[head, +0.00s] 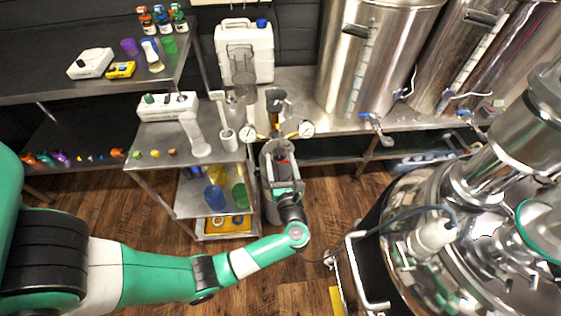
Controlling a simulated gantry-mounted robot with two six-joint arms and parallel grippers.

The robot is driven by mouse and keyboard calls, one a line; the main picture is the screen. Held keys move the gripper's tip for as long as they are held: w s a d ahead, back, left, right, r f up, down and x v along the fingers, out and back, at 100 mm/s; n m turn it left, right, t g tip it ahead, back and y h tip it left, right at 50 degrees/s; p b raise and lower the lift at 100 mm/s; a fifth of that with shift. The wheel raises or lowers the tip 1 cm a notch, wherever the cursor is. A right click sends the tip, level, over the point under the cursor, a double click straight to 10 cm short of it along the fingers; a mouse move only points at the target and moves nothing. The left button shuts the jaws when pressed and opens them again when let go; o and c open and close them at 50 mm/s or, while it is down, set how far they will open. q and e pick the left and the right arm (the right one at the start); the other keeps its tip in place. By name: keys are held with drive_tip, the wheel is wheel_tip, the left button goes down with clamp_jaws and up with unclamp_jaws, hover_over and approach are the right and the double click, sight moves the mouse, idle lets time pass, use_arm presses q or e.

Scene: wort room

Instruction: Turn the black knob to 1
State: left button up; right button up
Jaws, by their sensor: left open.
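A white device (167,106) with small knobs stands on the metal cart at centre left. One of its knobs looks dark (182,98), another green (148,99). They are too small to tell which is the black knob or to read any number marks. My left gripper (280,153) is open at the picture's centre, right of the cart and apart from the white device. It is over or in front of a grey container, and its fingertips are hard to separate from the things behind. My right gripper is not in view.
The cart (168,160) also bears a white upright tool (195,135) and small coloured pieces. Two round gauges (306,129) are close to my left gripper. A white canister (244,52) and steel kettles (370,55) stand behind. A large steel vessel (400,245) fills the right.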

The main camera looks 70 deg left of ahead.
use_arm(q)
clamp_jaws()
drive_tip(key=shift+m, duration=0.5)
drive_tip(key=m+p, duration=0.2)
drive_tip(key=m, duration=0.1)
drive_tip(key=shift+r+m, duration=0.1)
drive_tip(key=shift+m, duration=0.3)
drive_tip(key=m+p, duration=0.2)
drive_tip(key=m, duration=0.3)
drive_tip(key=shift+m, duration=0.3)
drive_tip(key=m+t+p, duration=0.1)
drive_tip(key=m+p, duration=0.1)
drive_tip(key=m, duration=0.3)
drive_tip(key=shift+s+m+p, duration=0.1)
drive_tip(key=shift+m+p, duration=0.2)
drive_tip(key=shift+m, duration=0.1)
drive_tip(key=shift+m+p, duration=0.8)
drive_tip(key=shift+m, duration=1.4)
drive_tip(key=shift+t, duration=0.4)
